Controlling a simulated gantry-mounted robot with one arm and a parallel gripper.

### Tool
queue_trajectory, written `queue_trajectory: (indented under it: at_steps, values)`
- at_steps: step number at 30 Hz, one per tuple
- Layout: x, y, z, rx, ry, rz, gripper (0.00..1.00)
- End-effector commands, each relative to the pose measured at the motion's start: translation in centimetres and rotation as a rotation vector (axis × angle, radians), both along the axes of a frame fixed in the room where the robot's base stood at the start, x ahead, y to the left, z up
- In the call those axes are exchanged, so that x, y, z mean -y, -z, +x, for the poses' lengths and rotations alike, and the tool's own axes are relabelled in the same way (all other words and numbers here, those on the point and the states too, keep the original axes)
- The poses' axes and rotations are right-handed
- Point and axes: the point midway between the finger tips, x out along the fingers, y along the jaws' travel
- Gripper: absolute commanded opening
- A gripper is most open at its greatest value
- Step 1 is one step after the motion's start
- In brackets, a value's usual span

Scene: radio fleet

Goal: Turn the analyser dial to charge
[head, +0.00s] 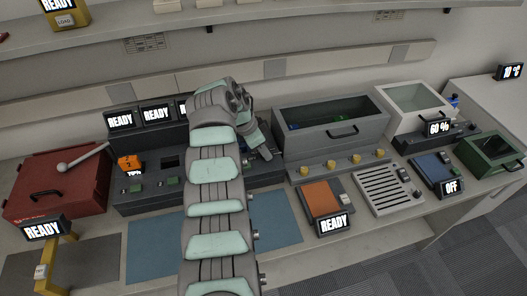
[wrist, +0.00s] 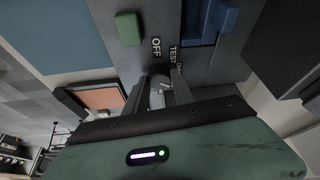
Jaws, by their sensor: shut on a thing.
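The analyser (head: 150,197) looks like the long dark grey console on the bench, with green buttons and small displays on its deck. My gripper (wrist: 160,88) is at the right part of this console. In the wrist view its fingers are shut on a small grey dial (wrist: 160,71), beside the white labels OFF (wrist: 156,47) and TEST (wrist: 174,56). No CHARGE label shows; the fingers and gripper body hide the area below the dial. I cannot tell where the dial points. In the head view, my arm hides the dial and part of the console.
A green button (wrist: 128,28) and a blue part (wrist: 228,14) stand near the dial. A grey bin (head: 330,125) is right of my gripper, and a red case (head: 60,185) stands at the left. Blue mats (head: 155,245) lie in front of the console.

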Motion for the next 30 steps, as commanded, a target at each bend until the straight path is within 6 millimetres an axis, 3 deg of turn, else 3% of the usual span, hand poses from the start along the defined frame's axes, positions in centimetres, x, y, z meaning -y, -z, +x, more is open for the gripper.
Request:
queue_trajectory:
  at_steps: [16, 17, 24, 30]
  values:
    - [0.01, 0.09, -0.05, -0.002, 0.011, -0.001, 0.0]
    - [0.01, 0.09, -0.05, -0.002, 0.011, -0.001, 0.33]
    - [0.01, 0.05, -0.03, -0.001, 0.01, 0.0, 0.52]
    - [0.01, 0.04, -0.03, -0.001, 0.01, 0.0, 0.52]
